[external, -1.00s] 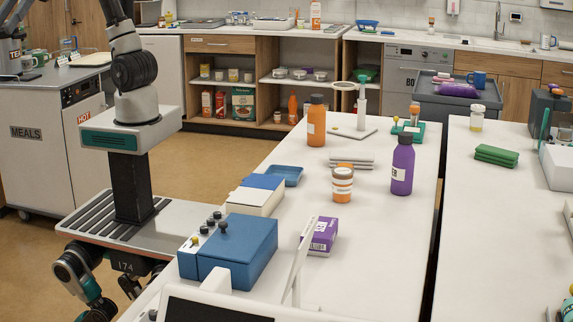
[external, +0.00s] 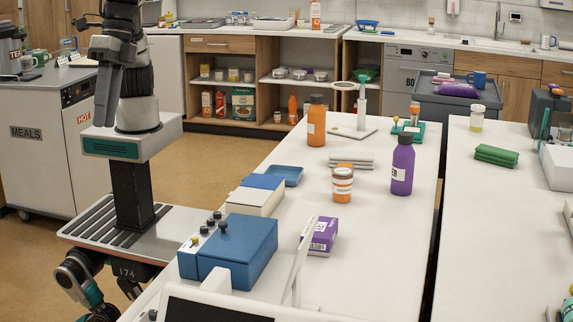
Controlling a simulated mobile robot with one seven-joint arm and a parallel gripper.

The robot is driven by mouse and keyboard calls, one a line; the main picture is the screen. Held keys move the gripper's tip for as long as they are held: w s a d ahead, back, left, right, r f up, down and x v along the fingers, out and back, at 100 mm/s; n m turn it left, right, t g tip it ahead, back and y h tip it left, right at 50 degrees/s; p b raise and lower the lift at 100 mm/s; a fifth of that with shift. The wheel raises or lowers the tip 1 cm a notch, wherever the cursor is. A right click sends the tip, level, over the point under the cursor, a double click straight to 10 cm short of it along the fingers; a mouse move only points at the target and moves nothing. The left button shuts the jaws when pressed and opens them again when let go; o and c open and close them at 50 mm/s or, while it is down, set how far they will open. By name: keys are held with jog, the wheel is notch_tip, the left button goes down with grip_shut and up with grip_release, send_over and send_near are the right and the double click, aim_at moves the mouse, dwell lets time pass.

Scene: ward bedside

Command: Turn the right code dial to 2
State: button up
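A blue box (external: 240,250) stands near the front left of the long white table. A narrow strip along its left side carries a row of small black knobs (external: 211,221), which look like the code dials, and a yellow knob (external: 194,240). Another dark knob (external: 223,228) is on the box's lid edge. The dials' numbers are too small to read, and I cannot tell which one is the right dial. My gripper (external: 103,118) hangs fingers down above my base, well left of the box and away from it. Its finger gap does not show clearly.
A cream box with a blue lid (external: 257,190) stands just behind the blue box. An orange-labelled jar (external: 342,184) and bottles stand farther back. The table's right front is clear.

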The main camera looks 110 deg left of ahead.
aim_at(203, 227)
jog(key=w+a+f+n+t+y, duration=0.1)
jog(key=w+a+f+n+y, duration=0.1)
jog(key=f, duration=0.7)
jog(key=w+a+f+n+t+y+b, duration=0.1)
jog(key=w+a+f+n+y, duration=0.1)
jog(key=w+a+f, duration=0.3)
jog(key=w+a+f+n+t+y+b, duration=0.1)
jog(key=w+a+f+n+y, duration=0.2)
jog(key=f, duration=1)
jog(key=shift+w+a+f+n+t, duration=0.15)
jog(key=shift+w+a, duration=0.25)
jog(key=shift+w, duration=0.55)
jog(key=shift+w+a+n+t, duration=0.15)
jog(key=shift+w+a+n, duration=0.15)
jog(key=shift+w, duration=0.65)
grip_shut()
